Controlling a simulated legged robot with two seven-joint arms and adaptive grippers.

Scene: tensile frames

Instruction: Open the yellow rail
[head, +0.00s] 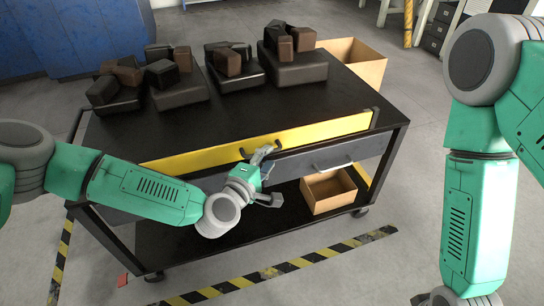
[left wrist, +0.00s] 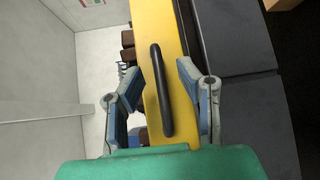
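The yellow rail (head: 320,131) is the long yellow front along the top edge of a black cart, and it looks closed against the cart. It also shows in the left wrist view (left wrist: 155,22), with a black bar handle (left wrist: 161,90) on it. My left gripper (head: 266,177) is in front of the rail, near the handle. In the left wrist view its two fingers (left wrist: 160,84) are spread apart, with the handle between them and not visibly gripped. My right arm hangs at the right, with its gripper almost wholly below the picture.
The black cart (head: 210,125) carries several dark and brown blocks (head: 295,65) on top. A grey drawer (head: 335,155) with its own handle lies below the rail. An open cardboard box (head: 328,192) stands on the lower shelf, another (head: 355,62) behind the cart. Striped floor tape surrounds it.

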